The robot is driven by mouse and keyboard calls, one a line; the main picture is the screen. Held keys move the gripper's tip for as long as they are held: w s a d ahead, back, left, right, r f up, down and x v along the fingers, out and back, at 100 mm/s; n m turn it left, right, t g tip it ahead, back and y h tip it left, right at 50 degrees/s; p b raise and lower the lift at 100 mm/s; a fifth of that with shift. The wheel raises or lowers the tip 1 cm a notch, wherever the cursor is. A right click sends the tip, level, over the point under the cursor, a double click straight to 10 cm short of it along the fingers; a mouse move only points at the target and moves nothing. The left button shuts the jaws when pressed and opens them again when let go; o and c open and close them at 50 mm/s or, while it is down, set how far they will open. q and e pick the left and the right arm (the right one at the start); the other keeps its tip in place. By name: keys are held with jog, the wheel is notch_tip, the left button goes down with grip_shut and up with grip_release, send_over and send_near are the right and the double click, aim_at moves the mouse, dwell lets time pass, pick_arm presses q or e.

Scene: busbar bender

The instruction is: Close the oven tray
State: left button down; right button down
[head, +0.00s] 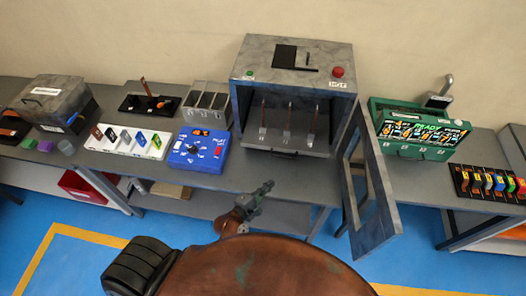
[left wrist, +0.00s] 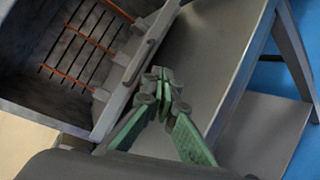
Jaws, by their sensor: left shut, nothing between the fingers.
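The grey oven (head: 243,108) stands at the middle of the bench with its door (head: 382,190) swung wide open to the right. The oven tray (left wrist: 112,100) lies at the oven's mouth, its front edge and dark handle (head: 285,153) at the opening. Several copper bars (head: 288,120) stand in clear holders on it; they also show in the left wrist view (left wrist: 85,45). My left gripper (head: 268,186) is shut and empty, in front of and below the tray front. Its green fingers also show in the left wrist view (left wrist: 163,78), close beside the handle; contact is unclear. My right gripper is out of view.
A blue control box (head: 198,150) and a slotted grey rack (head: 207,102) stand left of the oven. A green machine (head: 415,128) stands right, behind the open door. The door's frame juts out past the bench edge. Blue floor lies in front.

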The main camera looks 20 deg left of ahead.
aim_at(264, 147)
pick_arm(q)
jog(key=w+a+n+t+y, duration=0.1)
jog(key=n+y, duration=0.1)
jog(key=n, duration=0.3)
jog(key=a+f+n+y, duration=0.1)
jog(key=a+n+y, duration=0.1)
jog(key=n, duration=0.4)
jog(key=w+a+f+n+t+y, duration=0.1)
jog(key=a+n+y, duration=0.1)
jog(key=n, duration=0.4)
jog(key=shift+w+a+f+t+y, duration=0.15)
jog(key=shift+w+t+y, duration=0.2)
jog(key=shift+y, duration=0.55)
jog(key=shift+a+f+n+y, duration=0.2)
jog(key=shift+a+n+y, duration=0.1)
jog(key=shift+n, duration=0.4)
jog(key=shift+a+f+n, duration=0.1)
jog(key=shift+a+n, duration=0.1)
jog(key=shift+n, duration=0.1)
jog(key=x, duration=1.2)
jog(key=shift+w+a+f, duration=0.15)
jog(key=shift+w+a, duration=0.1)
jog(key=shift+w, duration=0.1)
jog(key=shift+w+a, duration=0.15)
jog(key=shift+w, duration=0.25)
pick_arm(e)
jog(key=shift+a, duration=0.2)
